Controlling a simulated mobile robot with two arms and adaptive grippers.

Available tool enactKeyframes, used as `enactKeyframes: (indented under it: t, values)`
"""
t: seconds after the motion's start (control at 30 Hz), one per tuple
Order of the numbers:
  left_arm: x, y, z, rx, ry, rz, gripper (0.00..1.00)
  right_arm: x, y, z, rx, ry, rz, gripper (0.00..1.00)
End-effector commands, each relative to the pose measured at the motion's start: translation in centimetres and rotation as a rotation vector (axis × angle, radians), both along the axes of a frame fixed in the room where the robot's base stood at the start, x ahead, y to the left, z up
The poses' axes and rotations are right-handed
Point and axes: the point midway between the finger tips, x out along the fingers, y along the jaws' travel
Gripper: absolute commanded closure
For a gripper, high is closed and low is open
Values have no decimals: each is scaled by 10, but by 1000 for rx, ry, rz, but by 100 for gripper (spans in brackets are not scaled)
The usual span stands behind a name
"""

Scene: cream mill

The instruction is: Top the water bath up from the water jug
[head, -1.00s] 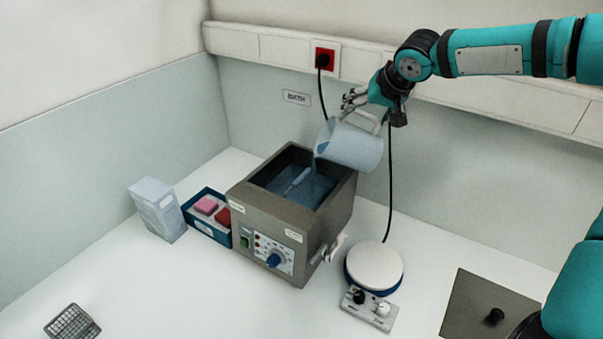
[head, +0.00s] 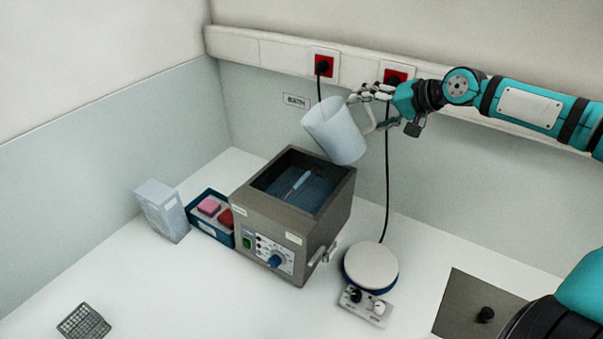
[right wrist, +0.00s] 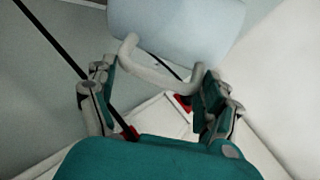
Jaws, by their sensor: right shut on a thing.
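The water jug (head: 336,134) is pale and translucent, held tilted to the left above the back right rim of the water bath. My right gripper (head: 372,97) is shut on its handle, which also shows between the fingers in the right wrist view (right wrist: 160,76). No stream shows at the jug's lip, and its contents cannot be made out. The water bath (head: 283,225) is a grey-brown open box with a blue dial on its front. Blue water (head: 312,196) lies inside below the rim, with a pale blue stick-like thing (head: 298,183) in it. My left gripper is not in view.
A hotplate (head: 371,268) stands right of the bath. A blue box with pink and red pieces (head: 212,228) and a pale carton (head: 162,211) stand left. A grey lid with black knob (head: 462,300) lies front right, a wire rack (head: 83,322) front left. Cables hang behind.

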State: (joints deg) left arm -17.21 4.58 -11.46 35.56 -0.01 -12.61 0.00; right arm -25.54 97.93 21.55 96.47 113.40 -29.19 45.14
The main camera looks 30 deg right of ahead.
Motion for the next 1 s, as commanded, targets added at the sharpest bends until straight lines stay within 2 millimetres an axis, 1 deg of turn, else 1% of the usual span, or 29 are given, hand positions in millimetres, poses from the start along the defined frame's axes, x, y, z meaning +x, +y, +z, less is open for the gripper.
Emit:
enactKeyframes:
  t: [0.03,0.7,0.83,1.0]
  values:
    - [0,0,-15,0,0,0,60,0,-2,-4,38,-24,-4,74]
    - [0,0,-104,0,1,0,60,-5,-12,16,429,-223,-5,74]
    - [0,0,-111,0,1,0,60,-6,-13,22,476,-247,-5,74]
    - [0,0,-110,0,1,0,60,-6,-13,26,487,-251,-4,74]
